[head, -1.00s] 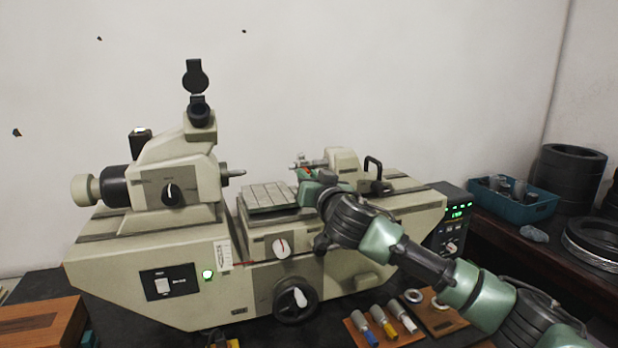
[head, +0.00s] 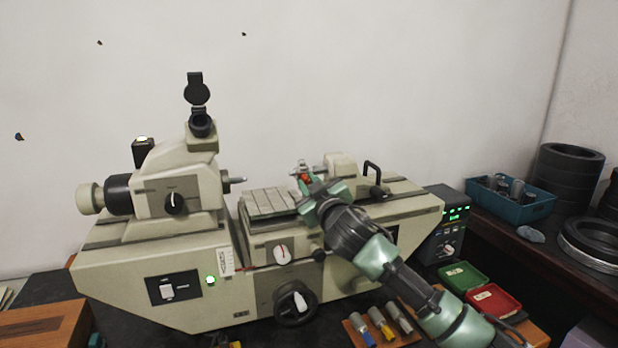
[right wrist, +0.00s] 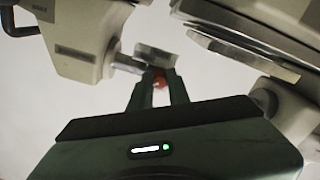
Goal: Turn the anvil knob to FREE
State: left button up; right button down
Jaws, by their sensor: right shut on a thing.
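The beige measuring machine (head: 215,275) stands on the bench. My right gripper (head: 304,181) is at the tailstock (head: 343,168), beside its short metal spindle. In the right wrist view its fingers (right wrist: 158,86) are shut on a small orange-red part (right wrist: 160,77), just below a grey metal piece (right wrist: 154,54) and the spindle (right wrist: 126,63). The orange-red part also shows in the head view (head: 303,177). I cannot tell whether it is the anvil knob, and no FREE marking is readable. My left gripper is out of view.
A ribbed work table (head: 268,203) lies left of my right gripper. A black handle (head: 373,172) stands right of the tailstock. A black knob (head: 175,203) is on the headstock. Green (head: 462,274) and red (head: 494,300) trays and a blue bin (head: 530,205) are at right.

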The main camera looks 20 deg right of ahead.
jog(key=n+p, duration=0.3)
jog(key=n, duration=0.2)
jog(key=shift+r+n+p, duration=0.1)
jog(key=shift+n+p, duration=0.2)
jog(key=shift+n, duration=0.1)
jog(key=n+p, duration=0.2)
jog(key=n, duration=0.1)
jog(key=shift+n, duration=0.3)
jog(key=shift+n+p, duration=0.3)
jog(key=shift+n, duration=0.2)
jog(key=shift+f, duration=0.25)
jog(key=c, duration=1.3)
grip_release()
jog(key=shift+c, duration=0.2)
jog(key=shift+r, duration=0.1)
jog(key=shift+s, duration=0.1)
